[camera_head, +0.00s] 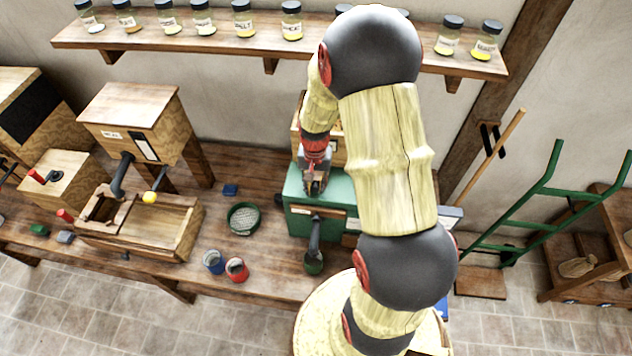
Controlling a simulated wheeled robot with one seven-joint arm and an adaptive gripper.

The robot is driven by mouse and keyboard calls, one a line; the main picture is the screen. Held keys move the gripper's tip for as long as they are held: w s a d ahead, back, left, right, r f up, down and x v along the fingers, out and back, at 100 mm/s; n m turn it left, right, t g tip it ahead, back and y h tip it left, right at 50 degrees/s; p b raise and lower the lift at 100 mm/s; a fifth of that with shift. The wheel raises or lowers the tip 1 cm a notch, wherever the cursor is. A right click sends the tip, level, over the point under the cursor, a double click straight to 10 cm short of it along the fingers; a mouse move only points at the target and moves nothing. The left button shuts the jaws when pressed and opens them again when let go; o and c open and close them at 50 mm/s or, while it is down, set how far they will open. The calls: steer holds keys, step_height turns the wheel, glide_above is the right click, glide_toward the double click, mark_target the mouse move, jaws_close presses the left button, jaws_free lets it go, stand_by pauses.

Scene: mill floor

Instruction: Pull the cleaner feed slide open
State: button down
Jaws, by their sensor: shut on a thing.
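The cleaner is a green box (300,221) on the bench, with a wooden hopper (338,152) behind its top and a dark spout at its front. My gripper (314,188) is at the top of the green box, just in front of the hopper. It is shut on a small part there, which appears to be the feed slide's handle. The fingers hide most of that part, so I cannot tell how far the slide is open. My arm covers the right side of the cleaner.
A wooden hopper box (134,115) and an open wooden trough (150,222) stand on the left. A round green sieve (243,218), a blue cup (213,262) and a red cup (237,270) are left of the cleaner. A jar shelf (220,40) runs above; a green hand truck (530,205) stands right.

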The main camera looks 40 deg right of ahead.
mark_target(315, 188)
steer(key=shift+s+a+f, duration=0.1)
steer(key=shift+s+a, duration=0.05)
steer(key=shift+s, duration=0.05)
steer(key=c, duration=1.8)
jaws_free()
steer(key=shift+a, duration=0.15)
steer(key=shift+o, duration=0.9)
steer(key=shift+w+r, duration=0.15)
steer(key=shift+r, duration=0.4)
step_height(315, 188, up, 11)
